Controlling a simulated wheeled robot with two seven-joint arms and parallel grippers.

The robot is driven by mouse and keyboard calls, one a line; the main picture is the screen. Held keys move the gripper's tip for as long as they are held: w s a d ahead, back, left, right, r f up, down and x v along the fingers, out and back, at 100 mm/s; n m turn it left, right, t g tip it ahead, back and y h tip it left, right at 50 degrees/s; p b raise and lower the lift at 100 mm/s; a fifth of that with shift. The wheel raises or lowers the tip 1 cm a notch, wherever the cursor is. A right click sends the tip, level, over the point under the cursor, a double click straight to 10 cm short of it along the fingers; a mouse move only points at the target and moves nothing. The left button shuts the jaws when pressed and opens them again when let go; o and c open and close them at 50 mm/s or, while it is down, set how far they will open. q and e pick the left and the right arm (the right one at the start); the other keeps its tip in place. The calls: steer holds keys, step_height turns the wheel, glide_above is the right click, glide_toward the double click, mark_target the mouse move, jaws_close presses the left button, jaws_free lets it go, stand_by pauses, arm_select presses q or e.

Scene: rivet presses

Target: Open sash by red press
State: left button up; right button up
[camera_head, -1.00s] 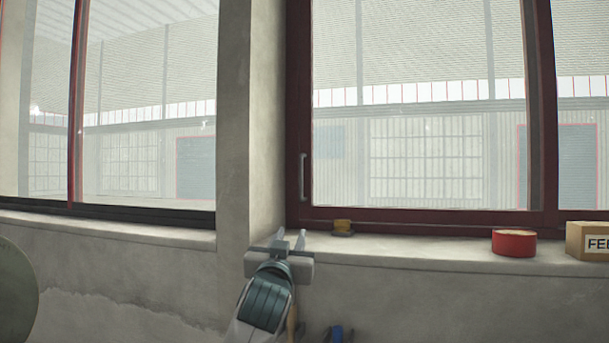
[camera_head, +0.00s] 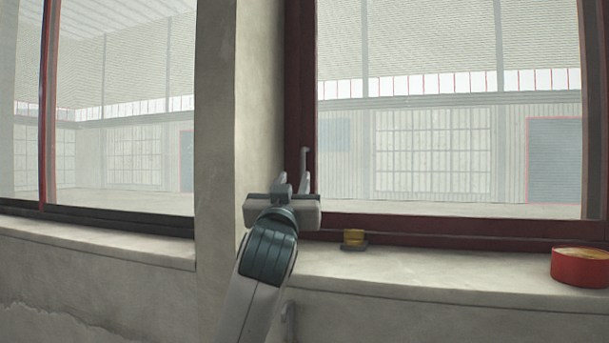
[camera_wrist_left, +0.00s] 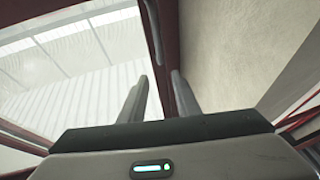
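A window sash (camera_head: 300,85) with a dark red frame stands in front of me in the head view and looks shut. Its grey upright handle (camera_head: 305,158) is on the left stile, its lower part hidden by my gripper. My left gripper (camera_head: 292,181) is open in front of the stile, just at the handle's lower end. In the left wrist view the open fingers (camera_wrist_left: 160,92) point up along the red stile (camera_wrist_left: 170,50), with the grey handle (camera_wrist_left: 152,35) beyond them. Nothing is between the fingertips. I cannot tell whether they touch the frame. No red press and no right gripper show.
A yellow-and-dark block (camera_head: 353,239) sits on the sill (camera_head: 430,280) against the bottom of the frame. A round red tin (camera_head: 580,268) stands further right on the sill. A concrete pillar (camera_head: 222,150) separates this window from a darker-framed window on the left.

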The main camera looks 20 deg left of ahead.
arm_select(q)
steer(key=shift+s, duration=0.1)
steer(key=w+p, duration=0.2)
steer(key=w, duration=0.2)
steer(key=w+a+r+p, duration=0.1)
steer(key=w+p, duration=0.2)
steer(key=w, duration=0.2)
steer(key=w+a+p, duration=0.1)
steer(key=w+p, duration=0.1)
steer(key=w, duration=0.3)
steer(key=shift+w+a+r+p, duration=0.15)
steer(key=shift+w+p, duration=0.1)
steer(key=shift+p, duration=0.05)
jaws_close()
